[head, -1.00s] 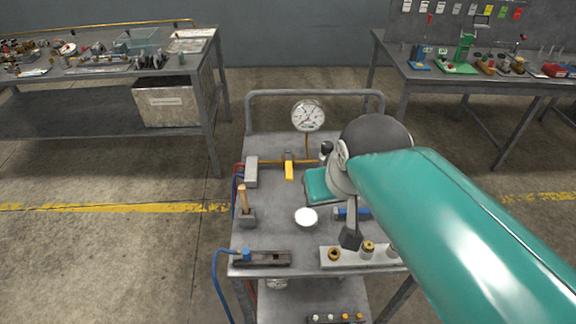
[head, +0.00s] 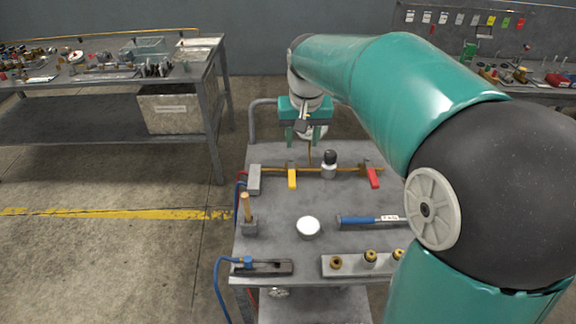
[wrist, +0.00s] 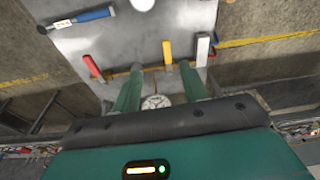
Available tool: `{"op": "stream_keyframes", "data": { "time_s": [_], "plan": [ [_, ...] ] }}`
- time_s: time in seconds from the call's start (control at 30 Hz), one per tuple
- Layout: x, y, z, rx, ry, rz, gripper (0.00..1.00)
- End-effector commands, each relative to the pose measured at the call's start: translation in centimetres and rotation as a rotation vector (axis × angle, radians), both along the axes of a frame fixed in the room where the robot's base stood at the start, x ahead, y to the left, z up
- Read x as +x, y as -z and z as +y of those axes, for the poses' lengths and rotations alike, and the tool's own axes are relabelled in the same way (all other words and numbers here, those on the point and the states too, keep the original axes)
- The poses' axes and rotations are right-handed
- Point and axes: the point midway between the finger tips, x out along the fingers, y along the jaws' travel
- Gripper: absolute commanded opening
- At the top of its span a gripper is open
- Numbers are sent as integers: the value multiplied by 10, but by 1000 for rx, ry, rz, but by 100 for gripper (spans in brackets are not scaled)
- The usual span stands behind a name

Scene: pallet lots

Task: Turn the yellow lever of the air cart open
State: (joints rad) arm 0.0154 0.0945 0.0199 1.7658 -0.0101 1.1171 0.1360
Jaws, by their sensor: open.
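The yellow lever (head: 292,178) sits on the thin brass pipe that runs left to right across the air cart (head: 275,207). It points toward the front of the cart, crosswise to the pipe. In the wrist view the yellow lever (wrist: 167,52) shows just beyond the fingertips, nearer the right one. My gripper (head: 306,141) is open and empty, high over the far part of the cart, fingers pointing down, apart from the lever. The wrist view shows its two spread green fingers (wrist: 160,67). The pressure gauge is mostly hidden behind the gripper; its dial (wrist: 156,101) shows between the fingers.
A red lever (head: 373,178) sits right on the same pipe, with a dark-topped fitting (head: 329,165) between. A grey block (head: 254,180), wooden handle (head: 246,207), white round lid (head: 308,227) and blue-handled tool (head: 358,221) stand nearby. Benches flank the cart behind.

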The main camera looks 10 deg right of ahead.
Motion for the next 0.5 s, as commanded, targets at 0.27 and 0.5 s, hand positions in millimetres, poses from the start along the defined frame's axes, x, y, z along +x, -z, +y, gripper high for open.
{"op": "stream_keyframes", "data": {
  "time_s": [0.27, 0.5],
  "plan": [
    [68, 47, -1, 8, 38, 98, 44],
    [104, 83, -2, 11, 64, 155, 44]
  ]
}}
